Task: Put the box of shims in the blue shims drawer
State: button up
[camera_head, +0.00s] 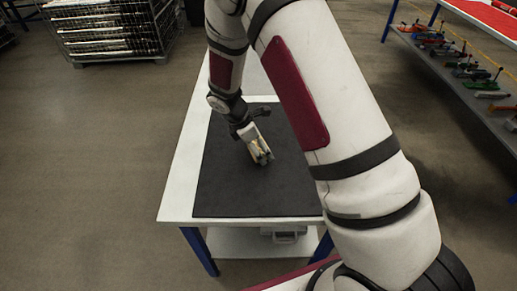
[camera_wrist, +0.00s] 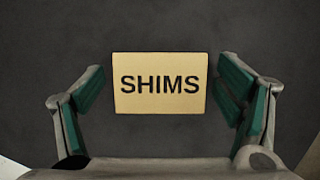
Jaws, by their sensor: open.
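The box of shims (camera_wrist: 160,98) is a flat tan box with "SHIMS" in black on its top. It lies on the dark mat in the wrist view. My gripper (camera_wrist: 161,84) is open above it, with one green-padded finger to the left of the box and one to the right, and a gap on both sides. In the head view my gripper (camera_head: 260,154) is low over the mat, and it mostly hides the box there. I cannot make out a blue shims drawer in either view.
The dark mat (camera_head: 222,190) covers most of a white-topped table (camera_head: 178,206) with blue legs. A grey bin (camera_head: 284,233) sits on the shelf below. A rack of parts (camera_head: 108,28) stands at the back left, and a shelf with tools (camera_head: 470,80) at the right.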

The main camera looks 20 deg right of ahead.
jog(key=shift+c, duration=0.6)
jog(key=c, duration=1.3)
jog(key=shift+o, duration=0.2)
jog(key=shift+r, duration=0.15)
